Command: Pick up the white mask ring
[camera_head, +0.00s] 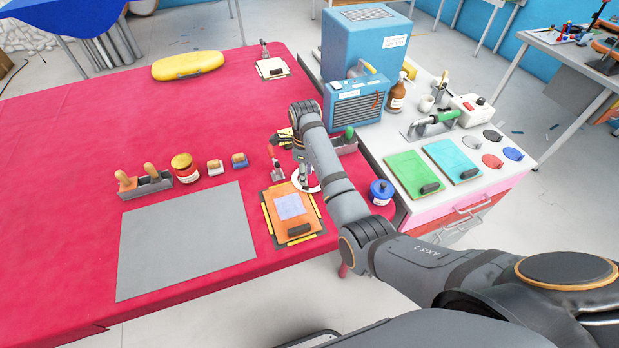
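The white mask ring (311,189) lies on the red table, beside the upper right of an orange board (294,213) with a pale blue square and yellow edges. My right arm reaches in from the right, and my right gripper (302,181) points down over the ring. The gripper and forearm cover part of the ring. The fingers are small here; I cannot tell whether they are open or shut, or whether they touch the ring. My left gripper is not in view.
A grey mat (187,242) lies left of the orange board. A blue-lidded jar (381,192) stands close to my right forearm. A white side table holds green (414,172) and turquoise (452,160) boards. Behind my arm is a grey tool holder (346,143).

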